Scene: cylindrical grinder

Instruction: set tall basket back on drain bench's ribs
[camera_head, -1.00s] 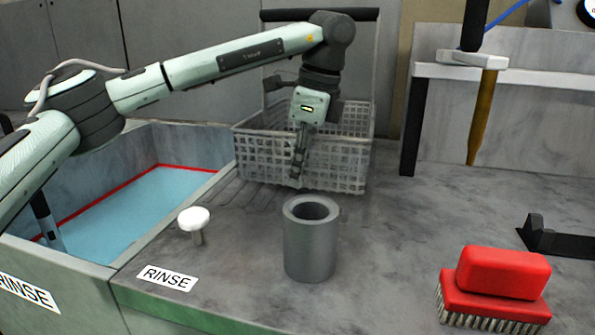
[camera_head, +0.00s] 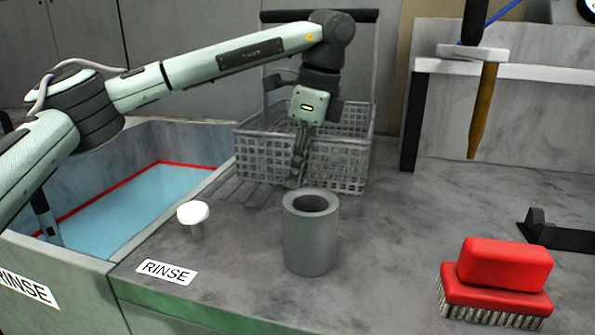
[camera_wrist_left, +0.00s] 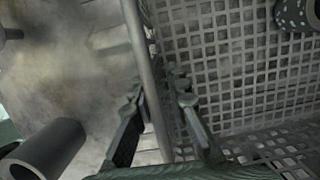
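The tall grey wire-mesh basket (camera_head: 340,165) stands upright at the back of the bench in the head view, with its high dark-topped handle (camera_head: 282,15) behind my arm. My left gripper (camera_head: 299,172) reaches down at its near wall. In the left wrist view the basket's mesh (camera_wrist_left: 230,65) fills the right side, and its rim (camera_wrist_left: 143,50) runs between the two fingers (camera_wrist_left: 157,100). The fingers are drawn in around this wall, one on each side. The drain bench's ribs (camera_head: 237,193) show at the basket's lower left. Whether its bottom touches them is hard to see. My right gripper is out of view.
A grey hollow cylinder (camera_head: 311,240) stands close in front of the basket. A white knob (camera_head: 193,213) is left of it, beside the blue-floored basin (camera_head: 130,205). A red brush (camera_head: 497,280) lies front right.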

